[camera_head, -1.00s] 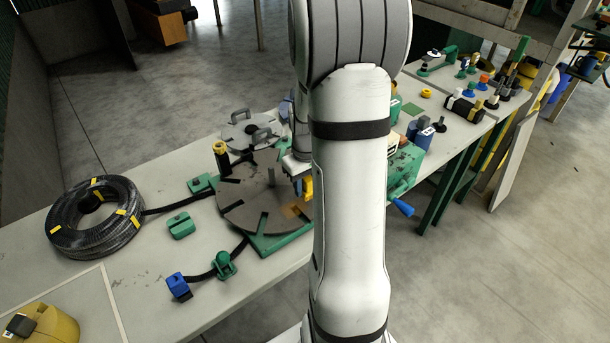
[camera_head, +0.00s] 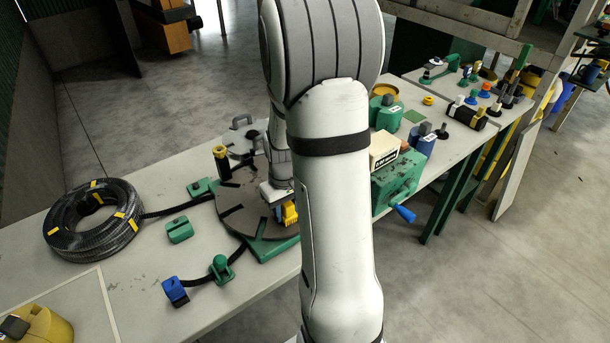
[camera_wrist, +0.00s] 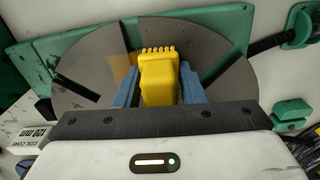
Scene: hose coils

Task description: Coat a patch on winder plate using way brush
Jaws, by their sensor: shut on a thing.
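The round grey-brown winder plate (camera_head: 235,203) lies on a green base on the bench. It fills the upper middle of the wrist view (camera_wrist: 88,58). My gripper (camera_wrist: 157,85) has its blue fingers shut on the yellow way brush (camera_wrist: 158,78). The brush (camera_head: 289,214) is over the plate's right part in the head view. I cannot tell whether its bristle end touches the plate. An orange-brown patch (camera_wrist: 119,65) shows on the plate just left of the brush in the wrist view. In the head view my arm and the brush hide that area.
A black hose coil (camera_head: 92,222) lies at the left, its end leading to the plate. A green clamp (camera_head: 220,267) and a blue clamp (camera_head: 175,291) hold a strap in front. A green block (camera_head: 180,230) and a green cranked counter unit (camera_head: 395,181) flank the plate.

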